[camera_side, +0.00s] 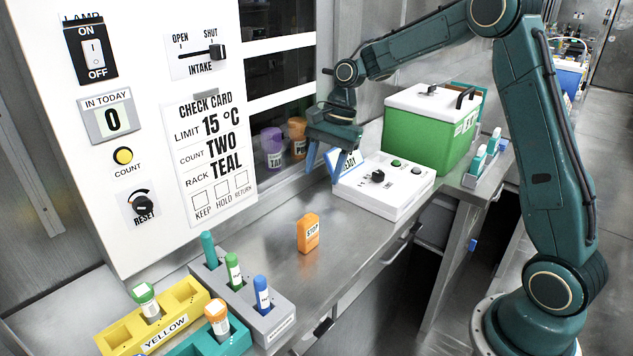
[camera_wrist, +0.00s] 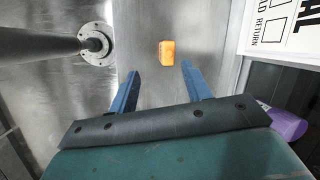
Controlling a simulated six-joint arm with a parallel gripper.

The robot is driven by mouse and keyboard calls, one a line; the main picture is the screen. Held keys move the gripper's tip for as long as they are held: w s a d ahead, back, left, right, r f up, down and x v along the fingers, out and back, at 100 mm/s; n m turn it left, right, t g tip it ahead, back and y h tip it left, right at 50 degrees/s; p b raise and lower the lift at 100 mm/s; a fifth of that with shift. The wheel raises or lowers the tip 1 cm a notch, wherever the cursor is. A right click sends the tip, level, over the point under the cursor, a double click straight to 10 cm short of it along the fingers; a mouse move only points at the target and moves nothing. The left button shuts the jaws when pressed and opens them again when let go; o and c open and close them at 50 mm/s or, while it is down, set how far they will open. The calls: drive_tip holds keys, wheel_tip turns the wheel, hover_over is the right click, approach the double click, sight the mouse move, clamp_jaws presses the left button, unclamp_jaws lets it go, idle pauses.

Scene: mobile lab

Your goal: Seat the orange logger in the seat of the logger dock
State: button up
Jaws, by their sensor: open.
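The orange logger (camera_side: 308,233), marked STOP, stands upright on the bare steel bench, in front of the white wall panel. My gripper (camera_side: 324,168) is open and empty, in the air behind the logger and well apart from it. In the wrist view the logger (camera_wrist: 167,53) shows beyond the gap between the blue fingertips of my gripper (camera_wrist: 159,72). A white box (camera_side: 385,187) with a black knob and buttons sits right of my gripper and may be the logger dock. My gripper hides part of its left end; I cannot make out a seat.
A grey rack (camera_side: 270,322), a yellow rack (camera_side: 185,297) and a teal rack (camera_side: 236,338) with capped tubes stand at the near left. A green cooler (camera_side: 430,128) stands behind the white box. Purple and orange containers (camera_side: 297,138) stand by the window. Bench around the logger is clear.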

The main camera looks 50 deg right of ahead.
drive_tip(key=s+a+r+n+t+h, duration=0.1)
drive_tip(key=s+a+r+n+t, duration=0.15)
drive_tip(key=s+r+n, duration=0.55)
drive_tip(key=s+a+r+n+t+h, duration=0.1)
drive_tip(key=s+a+r+n+h, duration=0.2)
drive_tip(key=s, duration=0.9)
drive_tip(key=s+d+n+t, duration=0.1)
drive_tip(key=s+n, duration=0.3)
drive_tip(key=s, duration=0.4)
drive_tip(key=shift+s+f, duration=0.3)
drive_tip(key=shift+f, duration=0.05)
drive_tip(key=o, duration=0.6)
drive_tip(key=shift+d, duration=0.1)
drive_tip(key=shift+c, duration=0.2)
